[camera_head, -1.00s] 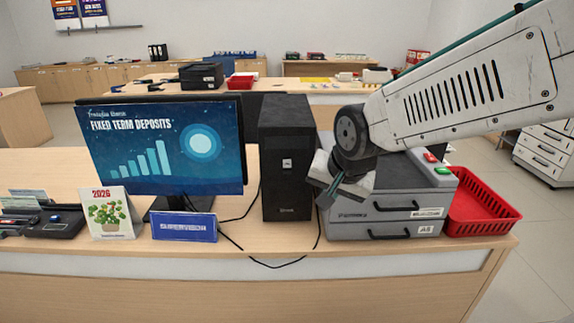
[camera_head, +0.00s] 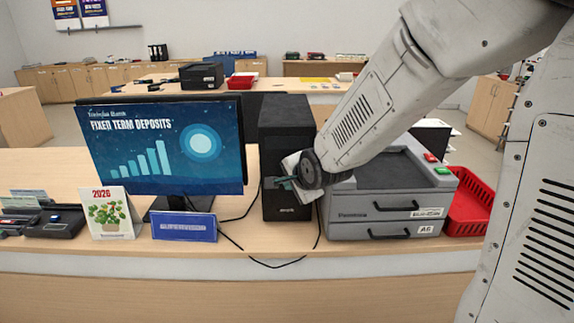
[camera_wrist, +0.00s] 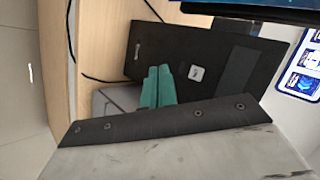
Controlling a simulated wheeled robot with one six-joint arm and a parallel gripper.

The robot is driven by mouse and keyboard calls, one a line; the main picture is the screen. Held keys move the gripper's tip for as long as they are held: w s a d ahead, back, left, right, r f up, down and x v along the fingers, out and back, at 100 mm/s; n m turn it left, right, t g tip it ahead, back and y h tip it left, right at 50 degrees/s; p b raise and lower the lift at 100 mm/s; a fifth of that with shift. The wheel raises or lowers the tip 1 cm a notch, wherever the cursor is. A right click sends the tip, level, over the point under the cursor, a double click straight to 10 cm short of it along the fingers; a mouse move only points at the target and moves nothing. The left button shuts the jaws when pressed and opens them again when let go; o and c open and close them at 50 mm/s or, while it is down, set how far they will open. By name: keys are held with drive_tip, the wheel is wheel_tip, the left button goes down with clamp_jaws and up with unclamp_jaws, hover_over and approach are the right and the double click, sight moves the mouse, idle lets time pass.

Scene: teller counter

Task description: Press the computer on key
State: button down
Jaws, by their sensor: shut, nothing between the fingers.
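The computer is a black tower (camera_head: 285,118) standing on the counter, right of the monitor (camera_head: 165,150). Its front face fills the middle of the wrist view (camera_wrist: 240,50). A small whitish square key (camera_wrist: 197,74) shows on that face in the wrist view; in the head view my wrist hides it. My gripper (camera_head: 270,183) is in front of the tower's face. Its two green fingers (camera_wrist: 158,72) are together and empty, and in the wrist view their tips appear beside the key, not over it. I cannot tell whether the tips touch the tower.
A grey machine (camera_head: 372,220) with a green and a red button stands right of the tower, with a red basket (camera_head: 466,216) beyond it. A calendar (camera_head: 112,212), a blue sign (camera_head: 184,227) and a black cable (camera_head: 275,266) are at the counter's front.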

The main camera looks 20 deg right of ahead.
drive_tip(key=w+d, duration=0.2)
drive_tip(key=w, duration=0.5)
drive_tip(key=shift+w+d, duration=0.35)
drive_tip(key=shift+w, duration=0.05)
drive_tip(key=shift+w, duration=0.1)
idle(1.6)
drive_tip(key=shift+w+d, duration=0.1)
drive_tip(key=shift+w, duration=0.2)
drive_tip(key=shift+w+d, duration=0.15)
drive_tip(key=shift+w, duration=0.25)
idle(0.8)
drive_tip(key=shift+s, duration=0.15)
drive_tip(key=shift+s+a, duration=0.3)
drive_tip(key=shift+s, duration=0.35)
drive_tip(key=shift+s+a, duration=0.25)
drive_tip(key=shift+s, duration=0.55)
drive_tip(key=shift+s+a, duration=0.25)
drive_tip(key=shift+s, duration=0.55)
drive_tip(key=shift+s+a, duration=0.25)
drive_tip(key=shift+s, duration=0.55)
